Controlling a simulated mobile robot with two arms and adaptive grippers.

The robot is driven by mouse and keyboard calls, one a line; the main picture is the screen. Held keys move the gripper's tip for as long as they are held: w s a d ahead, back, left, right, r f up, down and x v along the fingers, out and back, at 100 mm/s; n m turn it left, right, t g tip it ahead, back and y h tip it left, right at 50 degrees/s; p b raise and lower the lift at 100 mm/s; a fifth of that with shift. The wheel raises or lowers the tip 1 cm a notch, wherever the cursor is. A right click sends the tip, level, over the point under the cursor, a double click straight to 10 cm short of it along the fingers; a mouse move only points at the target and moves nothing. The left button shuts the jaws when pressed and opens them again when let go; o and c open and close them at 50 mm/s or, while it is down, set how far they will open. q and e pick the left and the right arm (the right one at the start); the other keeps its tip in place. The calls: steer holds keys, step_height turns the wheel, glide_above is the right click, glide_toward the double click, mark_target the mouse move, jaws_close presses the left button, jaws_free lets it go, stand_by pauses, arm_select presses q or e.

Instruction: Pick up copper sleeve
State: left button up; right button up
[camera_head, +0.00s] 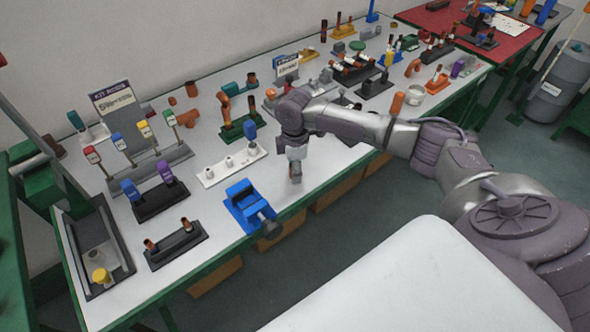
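My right gripper (295,176) points down close to the front edge of the white table (330,180), just right of a blue vise (247,205). Its fingertips are small and dark here, so I cannot tell whether they are apart or hold anything. Several copper-coloured pieces are in view, and I cannot tell which is the copper sleeve. A short copper cylinder (191,89) and a bent copper piece (188,118) lie at the back left. An upright orange-copper cylinder (397,103) stands right of the gripper, near my forearm. My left gripper is not in view.
A green stand with copper pipe (240,128) is behind. A grey tray (72,240) sits far left. Bare table surrounds the gripper.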

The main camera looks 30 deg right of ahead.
steer(key=c, duration=0.6)
steer(key=shift+o, duration=0.2)
steer(key=shift+r, duration=0.15)
